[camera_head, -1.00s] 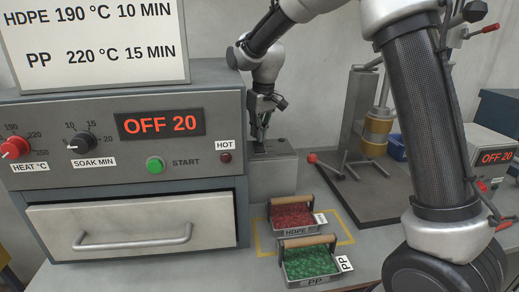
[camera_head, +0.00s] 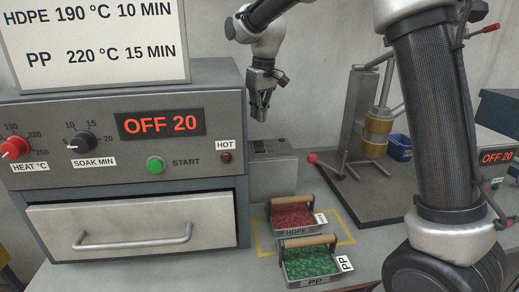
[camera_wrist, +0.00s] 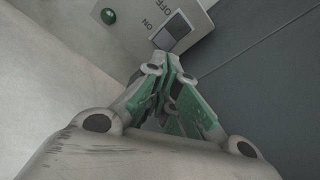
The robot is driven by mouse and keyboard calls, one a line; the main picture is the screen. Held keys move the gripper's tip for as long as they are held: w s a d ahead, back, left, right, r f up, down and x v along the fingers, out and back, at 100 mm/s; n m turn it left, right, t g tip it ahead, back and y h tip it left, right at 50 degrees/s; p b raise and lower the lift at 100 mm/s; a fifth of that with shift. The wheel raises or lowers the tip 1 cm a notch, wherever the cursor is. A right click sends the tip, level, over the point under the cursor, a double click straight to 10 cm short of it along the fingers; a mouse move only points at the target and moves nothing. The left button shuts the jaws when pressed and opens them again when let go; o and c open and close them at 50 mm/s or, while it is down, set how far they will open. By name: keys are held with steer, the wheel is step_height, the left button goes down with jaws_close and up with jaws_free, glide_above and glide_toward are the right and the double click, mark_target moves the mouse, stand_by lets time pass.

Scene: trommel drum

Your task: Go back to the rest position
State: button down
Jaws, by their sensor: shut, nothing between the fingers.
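My gripper (camera_head: 261,110) is shut and empty in the head view. It hangs pointing down above a grey box (camera_head: 272,165) beside the oven, with a gap between them. In the wrist view my gripper (camera_wrist: 166,72) has its fingers together. Past the fingertips is a panel with a dark rocker switch (camera_wrist: 171,31) marked ON and OFF, and a green round lamp or button (camera_wrist: 108,16) near it. I cannot tell from this angle how the switch is set.
The oven (camera_head: 120,85) stands left, drawer (camera_head: 110,225) shut, display reading OFF 20. Two handled trays, HDPE (camera_head: 296,231) with red bits and PP (camera_head: 312,281) with green bits, sit on the bench in front. A press stand (camera_head: 350,125) with a red-knobbed lever stands right.

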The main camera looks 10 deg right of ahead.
steer(key=shift+s+d+f+g, duration=0.2)
steer(key=shift+s+f, duration=0.2)
steer(key=shift+f, duration=0.2)
steer(key=shift+s+d+f+g, duration=0.1)
steer(key=shift+s+d+f, duration=0.1)
steer(key=shift+s+f, duration=0.3)
steer(key=s+d, duration=0.1)
steer(key=s+f, duration=0.1)
steer(key=shift+s+d+f+m, duration=0.15)
steer(key=shift+s+d+m, duration=0.15)
steer(key=shift+s+d, duration=0.1)
steer(key=s+d+r+m+t, duration=0.1)
steer(key=s+d+r+m, duration=0.1)
steer(key=s+d, duration=0.9)
steer(key=s+d+r+m+t, duration=0.2)
steer(key=s+d, duration=0.9)
steer(key=s, duration=0.7)
steer(key=shift+s+r+m+h, duration=0.3)
steer(key=shift+m+h, duration=0.1)
steer(key=shift+m, duration=0.3)
